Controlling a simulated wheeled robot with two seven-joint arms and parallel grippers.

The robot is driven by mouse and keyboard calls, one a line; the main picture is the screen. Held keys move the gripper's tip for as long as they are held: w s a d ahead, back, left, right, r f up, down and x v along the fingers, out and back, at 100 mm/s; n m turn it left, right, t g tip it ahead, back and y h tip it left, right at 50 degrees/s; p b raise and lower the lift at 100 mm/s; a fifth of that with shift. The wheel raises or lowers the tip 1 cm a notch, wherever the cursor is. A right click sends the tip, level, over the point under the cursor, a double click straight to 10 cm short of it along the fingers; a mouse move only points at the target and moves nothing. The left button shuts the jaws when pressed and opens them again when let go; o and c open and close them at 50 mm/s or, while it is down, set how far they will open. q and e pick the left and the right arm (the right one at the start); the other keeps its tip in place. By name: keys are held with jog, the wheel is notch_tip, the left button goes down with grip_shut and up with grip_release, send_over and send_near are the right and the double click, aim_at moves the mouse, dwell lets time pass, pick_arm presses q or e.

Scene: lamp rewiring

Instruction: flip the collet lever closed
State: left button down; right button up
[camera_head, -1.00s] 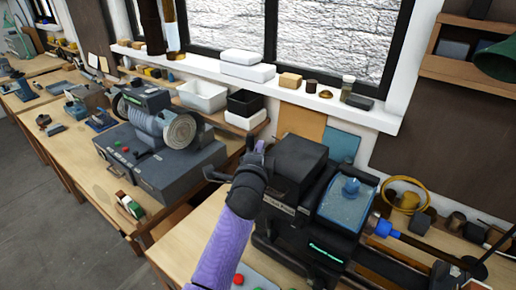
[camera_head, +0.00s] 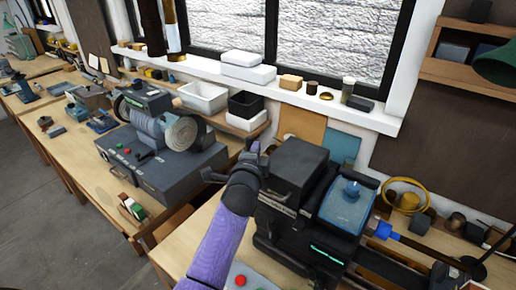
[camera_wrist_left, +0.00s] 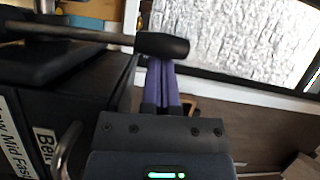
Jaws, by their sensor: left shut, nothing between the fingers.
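The black lathe headstock (camera_head: 297,165) stands on the front bench. My left gripper (camera_head: 254,150) is at its left end, with its purple arm coming up from below. In the left wrist view its two purple fingers (camera_wrist_left: 163,85) are together, with nothing between them. A metal lever with a black knob (camera_wrist_left: 162,45) crosses just past the fingertips; I cannot tell whether they touch. A dark handle (camera_head: 212,175) also shows left of the gripper in the head view, probably this lever. Its root is hidden. My right gripper is not in view.
The blue-topped carriage (camera_head: 347,200) and a blue-tipped shaft (camera_head: 384,229) lie right of the headstock. A red button (camera_head: 240,281) is on the bench front. A grey grinder (camera_head: 160,165) stands on the left bench. The window sill (camera_head: 230,75) runs behind.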

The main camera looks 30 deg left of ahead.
pick_arm(q)
jog(key=w+a+f+n+g+h+p, duration=0.1)
jog(key=a+n+p, duration=0.2)
jog(key=a, duration=0.6)
jog(key=shift+w+a+f+n+g, duration=0.15)
jog(key=shift+f+n+g, duration=0.25)
dwell(0.4)
